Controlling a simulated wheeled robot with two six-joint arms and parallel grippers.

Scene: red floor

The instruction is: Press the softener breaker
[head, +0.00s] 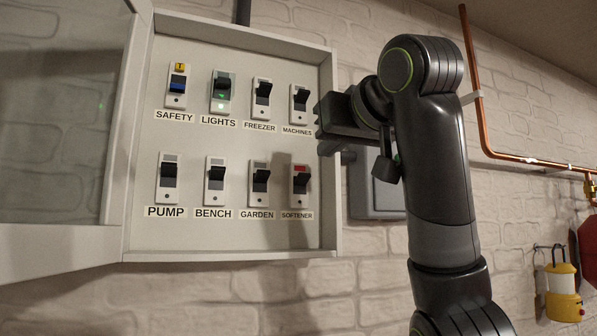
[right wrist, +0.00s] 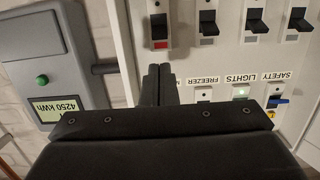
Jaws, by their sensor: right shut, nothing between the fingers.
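The softener breaker (head: 300,180) is the rightmost switch in the lower row of the open white panel (head: 230,232). It has a black toggle and a red patch above it, with a SOFTENER label below. In the right wrist view, which appears upside down, this breaker (right wrist: 158,22) sits just beyond the fingertips, with the red patch towards them. My right gripper (head: 324,128) is at the panel's right edge, up and right of the breaker in the head view. In the wrist view its fingers (right wrist: 158,72) are shut together and empty, apart from the breaker. My left gripper is not in view.
Other breakers sit close by: machines (head: 299,104) above and garden (head: 260,177) to the left. The lights breaker (head: 221,93) shows green. The panel's door (head: 65,120) hangs open leftward. A grey meter box (right wrist: 40,60) is beside the panel. A copper pipe (head: 480,80) runs at right.

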